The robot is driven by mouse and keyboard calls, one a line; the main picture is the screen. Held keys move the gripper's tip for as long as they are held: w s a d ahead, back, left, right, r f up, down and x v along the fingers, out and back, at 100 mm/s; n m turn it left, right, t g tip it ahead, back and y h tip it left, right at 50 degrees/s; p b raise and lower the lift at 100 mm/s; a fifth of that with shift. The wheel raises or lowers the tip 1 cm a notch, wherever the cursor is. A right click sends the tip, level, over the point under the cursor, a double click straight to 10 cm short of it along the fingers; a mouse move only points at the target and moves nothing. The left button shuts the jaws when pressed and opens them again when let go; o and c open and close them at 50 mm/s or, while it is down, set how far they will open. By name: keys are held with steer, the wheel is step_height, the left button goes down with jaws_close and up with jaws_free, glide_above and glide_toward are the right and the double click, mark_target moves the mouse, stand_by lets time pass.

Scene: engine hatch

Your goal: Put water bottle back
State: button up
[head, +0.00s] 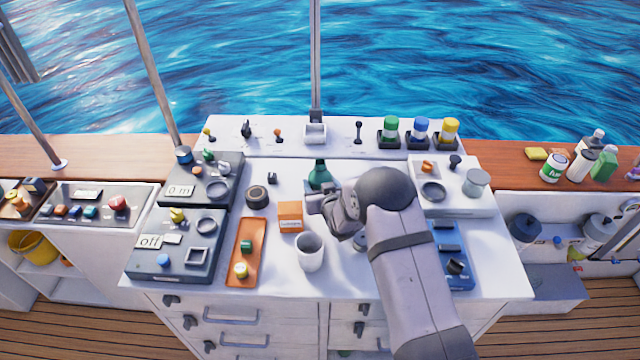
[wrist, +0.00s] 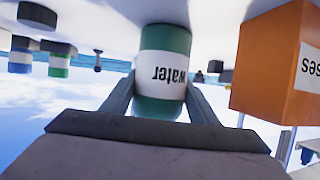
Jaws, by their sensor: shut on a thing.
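The water bottle is green with a white label reading "water", which appears upside down in the wrist view (wrist: 165,65). In the head view its green top (head: 319,172) shows near the middle of the white console top, left of my arm. My gripper (head: 320,194) is shut on the bottle, with one finger on each side of it in the wrist view (wrist: 162,100). The bottle looks upright, at or just above the console surface; I cannot tell if it touches. Its lower part is hidden behind my gripper in the head view.
An orange box (head: 291,216) and a white cup (head: 310,252) stand close by on the left and front. A dark ring-shaped object (head: 257,197) lies further left. Green (head: 390,129), blue (head: 420,131) and yellow (head: 449,131) capped containers sit in dark holders along the raised back ledge.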

steer(key=o, duration=1.3)
steer(key=shift+r, duration=0.15)
steer(key=shift+p, duration=0.3)
steer(key=b+v, duration=0.4)
steer(key=v, duration=0.8)
steer(key=shift+b, duration=0.35)
steer(key=shift+d, duration=0.1)
